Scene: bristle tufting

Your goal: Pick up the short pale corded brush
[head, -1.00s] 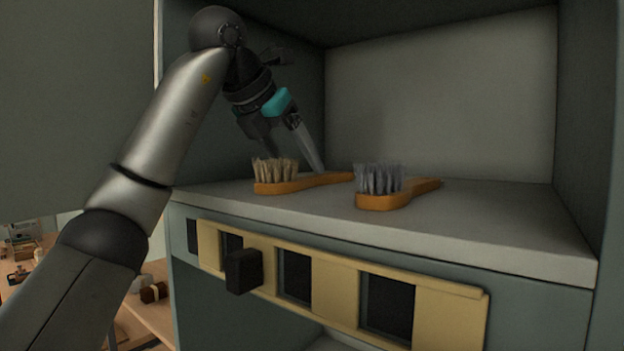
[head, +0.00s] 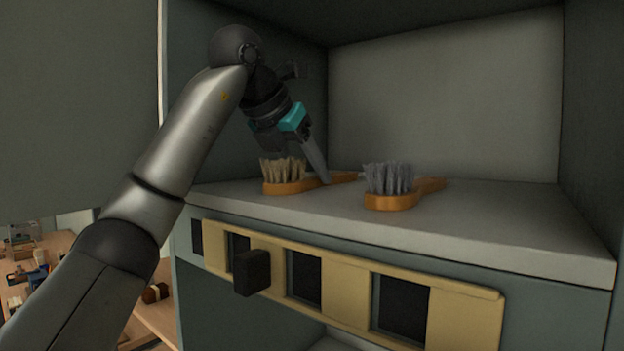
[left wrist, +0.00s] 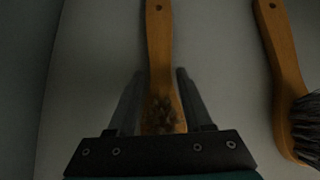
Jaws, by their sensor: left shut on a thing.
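The brush with pale bristles (head: 285,187) lies bristles up on the shelf, its orange wooden handle pointing back and right. It also shows in the left wrist view (left wrist: 160,45), with its handle running up between the fingers and the hole at its far end. My left gripper (head: 322,181) reaches down to this brush behind the bristles and is shut on it. In the head view the near finger covers part of the handle. The brush still rests on the shelf. My right gripper is not in view.
A second brush with grey bristles (head: 392,201) lies just to the right on the same shelf (head: 500,215). Cabinet walls close in the left, back and right. A yellow slotted strip (head: 345,288) with a dark knob (head: 252,272) runs below the shelf's front edge.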

